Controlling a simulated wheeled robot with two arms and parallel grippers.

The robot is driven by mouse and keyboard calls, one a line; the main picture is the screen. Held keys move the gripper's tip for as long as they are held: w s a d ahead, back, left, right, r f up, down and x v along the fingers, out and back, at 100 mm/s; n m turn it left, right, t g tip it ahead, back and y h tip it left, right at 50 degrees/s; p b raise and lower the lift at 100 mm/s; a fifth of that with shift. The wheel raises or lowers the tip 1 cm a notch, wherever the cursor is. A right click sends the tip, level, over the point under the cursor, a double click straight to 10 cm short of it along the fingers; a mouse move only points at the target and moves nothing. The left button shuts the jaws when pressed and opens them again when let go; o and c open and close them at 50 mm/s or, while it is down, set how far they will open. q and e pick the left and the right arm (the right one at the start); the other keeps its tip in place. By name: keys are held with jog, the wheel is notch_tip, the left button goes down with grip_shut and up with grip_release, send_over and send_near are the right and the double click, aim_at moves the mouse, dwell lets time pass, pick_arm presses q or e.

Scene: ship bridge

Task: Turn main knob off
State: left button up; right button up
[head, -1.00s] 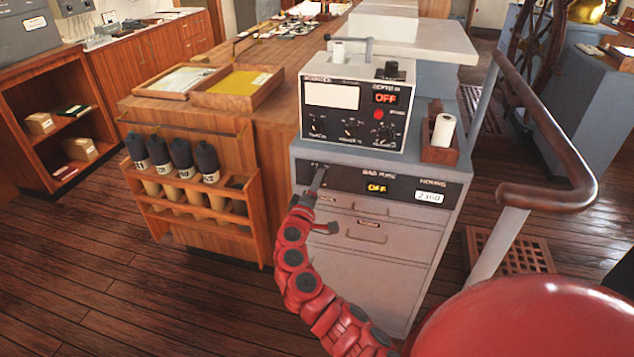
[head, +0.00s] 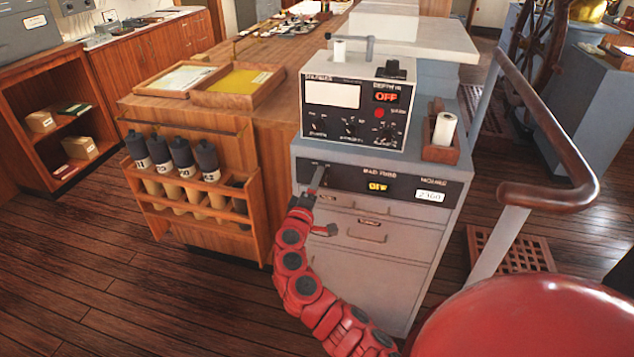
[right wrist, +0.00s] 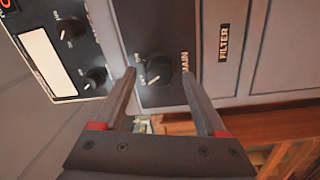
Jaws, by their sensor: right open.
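The main knob (right wrist: 158,68) is a round black knob on a dark panel, beside the label "MAIN" in the right wrist view. My right gripper (right wrist: 159,74) is open, with one finger on each side of the knob. I cannot tell whether the fingers touch it. My left gripper is not in view.
A grey instrument box (head: 358,103) with small knobs and a red "OFF" display stands on the cabinet (head: 410,245). A wooden rack (head: 195,195) with several dark-capped bottles is to the left. A handrail (head: 545,130) and red seat (head: 530,315) are at right.

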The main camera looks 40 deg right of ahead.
jog(key=b+v, duration=0.2)
jog(key=v, duration=1.4)
jog(key=shift+f, duration=0.15)
jog(key=shift+s+a, duration=0.1)
